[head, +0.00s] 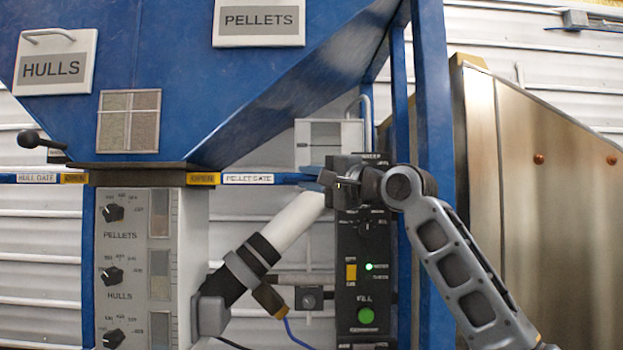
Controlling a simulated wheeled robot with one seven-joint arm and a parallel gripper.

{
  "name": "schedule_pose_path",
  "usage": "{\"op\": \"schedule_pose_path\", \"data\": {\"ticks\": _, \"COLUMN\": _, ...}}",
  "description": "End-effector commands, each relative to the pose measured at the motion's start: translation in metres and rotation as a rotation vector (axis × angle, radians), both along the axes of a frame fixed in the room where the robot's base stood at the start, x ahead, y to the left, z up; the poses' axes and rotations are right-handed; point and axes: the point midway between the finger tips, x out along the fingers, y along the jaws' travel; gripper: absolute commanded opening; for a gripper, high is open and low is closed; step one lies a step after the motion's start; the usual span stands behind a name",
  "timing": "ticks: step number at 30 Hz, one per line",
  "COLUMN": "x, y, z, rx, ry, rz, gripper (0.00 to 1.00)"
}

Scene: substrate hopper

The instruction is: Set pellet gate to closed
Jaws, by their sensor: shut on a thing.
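The pellet gate (292,178) is a flat blue slide bar under the blue hopper, with a white PELLET GATE label (248,179). A yellow tag (204,178), which seems to read OPEN, shows on its inner part beside the hopper outlet. The bar sticks out to the right. My gripper (330,180) is at its right end, shut on the gate's handle end. The handle itself is mostly hidden by my gripper.
The hull gate (36,178) sticks out left, with a black knob (28,139). A dial panel (136,270) stands below the hopper. A black control box (362,285) with a green button and a white tube (295,222) are just below my gripper. A blue post (433,120) stands close right.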

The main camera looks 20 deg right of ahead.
Motion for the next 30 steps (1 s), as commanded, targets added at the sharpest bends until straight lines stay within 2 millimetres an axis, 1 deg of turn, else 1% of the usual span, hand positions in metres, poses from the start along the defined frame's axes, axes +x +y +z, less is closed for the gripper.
{"op": "schedule_pose_path", "data": {"ticks": 11, "x": 0.001, "y": 0.002, "z": 0.0, "rx": 0.0, "ry": 0.002, "rz": 0.001, "gripper": 0.0}}
{"op": "schedule_pose_path", "data": {"ticks": 14, "x": 0.004, "y": 0.012, "z": 0.002, "rx": 0.001, "ry": 0.002, "rz": 0.004, "gripper": 0.0}}
{"op": "schedule_pose_path", "data": {"ticks": 21, "x": 0.017, "y": 0.054, "z": 0.003, "rx": 0.003, "ry": 0.004, "rz": 0.005, "gripper": 0.0}}
{"op": "schedule_pose_path", "data": {"ticks": 26, "x": 0.022, "y": 0.069, "z": 0.001, "rx": 0.0, "ry": 0.003, "rz": 0.003, "gripper": 0.0}}
{"op": "schedule_pose_path", "data": {"ticks": 30, "x": 0.023, "y": 0.072, "z": -0.001, "rx": -0.001, "ry": 0.002, "rz": 0.001, "gripper": 0.0}}
